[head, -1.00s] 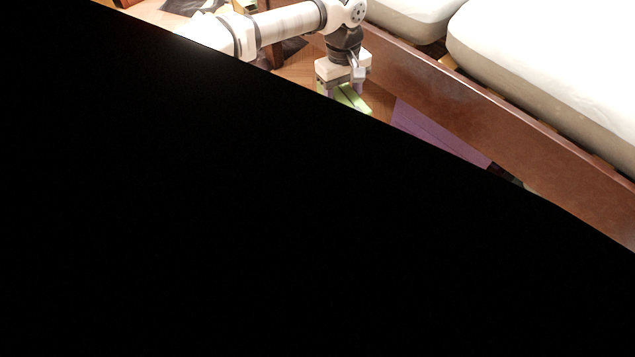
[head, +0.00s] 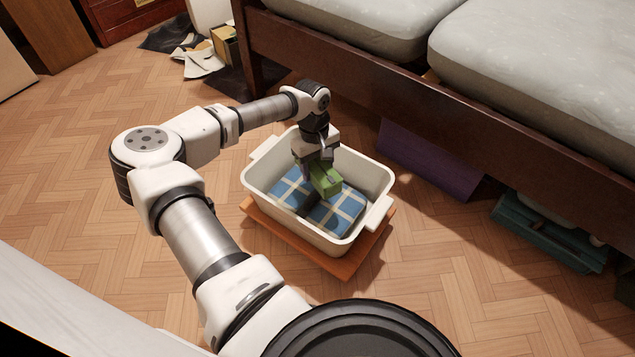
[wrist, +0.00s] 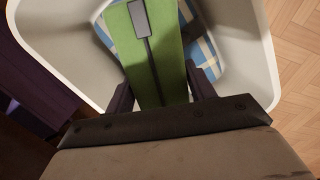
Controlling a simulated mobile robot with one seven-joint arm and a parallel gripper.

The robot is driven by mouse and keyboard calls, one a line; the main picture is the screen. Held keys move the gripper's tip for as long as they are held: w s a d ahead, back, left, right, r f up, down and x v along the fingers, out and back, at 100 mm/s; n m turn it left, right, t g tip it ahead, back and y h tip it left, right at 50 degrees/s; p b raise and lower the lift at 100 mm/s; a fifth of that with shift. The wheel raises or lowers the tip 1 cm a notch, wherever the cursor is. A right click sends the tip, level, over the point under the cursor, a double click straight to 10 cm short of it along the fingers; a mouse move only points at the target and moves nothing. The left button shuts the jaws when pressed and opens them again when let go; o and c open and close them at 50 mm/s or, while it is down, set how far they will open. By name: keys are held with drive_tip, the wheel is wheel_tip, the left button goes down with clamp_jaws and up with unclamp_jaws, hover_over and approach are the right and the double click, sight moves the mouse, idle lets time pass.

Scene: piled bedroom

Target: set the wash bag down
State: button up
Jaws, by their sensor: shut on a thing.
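The wash bag is a green, block-like bag (head: 326,183) with a dark strip along its top. It shows in the wrist view (wrist: 152,70) between the two dark fingers. My gripper (head: 315,166) is shut on it, pointing down inside a cream tub (head: 257,196). The bag is over a blue-and-white checked item (head: 343,212) in the tub. I cannot tell whether the bag touches that item, as its underside is hidden.
The tub stands on an orange board (head: 345,268) on the wooden floor. A bed with a dark wooden frame (head: 400,120) is close behind. A purple panel (head: 425,160) and a teal crate (head: 545,235) are by the bed.

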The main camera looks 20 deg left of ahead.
sight(316, 161)
drive_tip(key=shift+f+b, duration=1.1)
drive_tip(key=shift+f, duration=1.7)
drive_tip(key=shift+f, duration=0.3)
drive_tip(key=o, duration=1.1)
drive_tip(key=r+p, duration=0.1)
drive_tip(key=r, duration=0.3)
drive_tip(key=r+p, duration=0.2)
drive_tip(key=r, duration=0.2)
drive_tip(key=w+a+r+p, duration=0.1)
drive_tip(key=r+p, duration=0.1)
drive_tip(key=r, duration=0.2)
drive_tip(key=shift+a+r, duration=0.1)
drive_tip(key=shift+r, duration=0.2)
